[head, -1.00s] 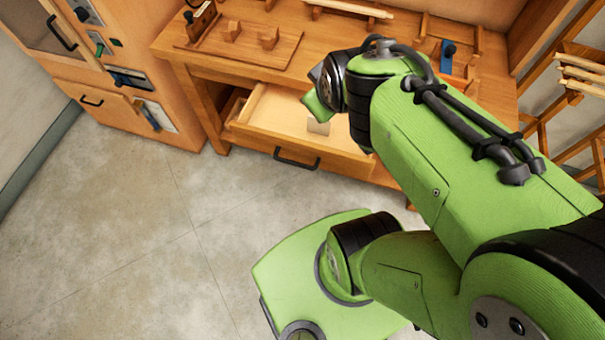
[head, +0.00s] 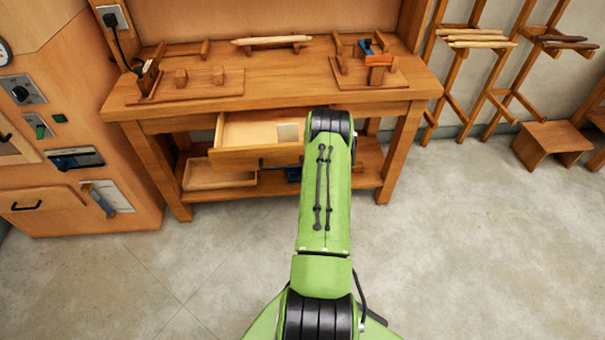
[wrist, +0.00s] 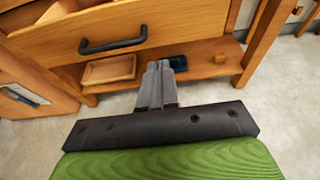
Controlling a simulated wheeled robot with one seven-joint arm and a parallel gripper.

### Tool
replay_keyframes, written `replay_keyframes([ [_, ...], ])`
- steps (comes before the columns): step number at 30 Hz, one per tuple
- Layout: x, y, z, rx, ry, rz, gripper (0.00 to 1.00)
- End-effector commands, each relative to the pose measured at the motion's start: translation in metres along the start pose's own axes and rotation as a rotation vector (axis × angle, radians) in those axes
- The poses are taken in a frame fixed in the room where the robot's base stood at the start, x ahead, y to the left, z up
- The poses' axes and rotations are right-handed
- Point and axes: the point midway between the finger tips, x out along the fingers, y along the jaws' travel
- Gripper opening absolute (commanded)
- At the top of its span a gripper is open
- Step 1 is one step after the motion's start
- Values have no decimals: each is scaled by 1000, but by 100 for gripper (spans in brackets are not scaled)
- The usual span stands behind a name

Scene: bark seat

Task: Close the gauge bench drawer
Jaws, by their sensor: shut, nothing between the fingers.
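The gauge bench drawer (head: 240,158) is pulled out below the wooden bench top, and its light interior with a small pale block (head: 288,132) shows from above. In the wrist view the drawer front (wrist: 190,28) and its dark bar handle (wrist: 113,41) are close, above and beyond the fingers. My gripper (wrist: 157,75) is shut and empty, its fingertips below and right of the handle, apparently apart from it. In the head view my arm hides the gripper, the right part of the drawer and part of the handle.
The bench (head: 290,81) carries wooden fixtures and sticks on top. Its lower shelf holds a shallow wooden tray (head: 205,176) and a dark blue item (wrist: 178,63). A wooden cabinet (head: 75,200) stands at left, racks (head: 460,80) at right. The floor right of my arm is clear.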

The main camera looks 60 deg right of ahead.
Motion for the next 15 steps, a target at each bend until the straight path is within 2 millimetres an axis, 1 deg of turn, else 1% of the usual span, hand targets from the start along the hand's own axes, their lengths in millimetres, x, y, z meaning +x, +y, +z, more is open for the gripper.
replay_keyframes([
  [10,72,2,3,-2,-4,1,0],
  [15,97,2,4,-7,1,3,0],
])
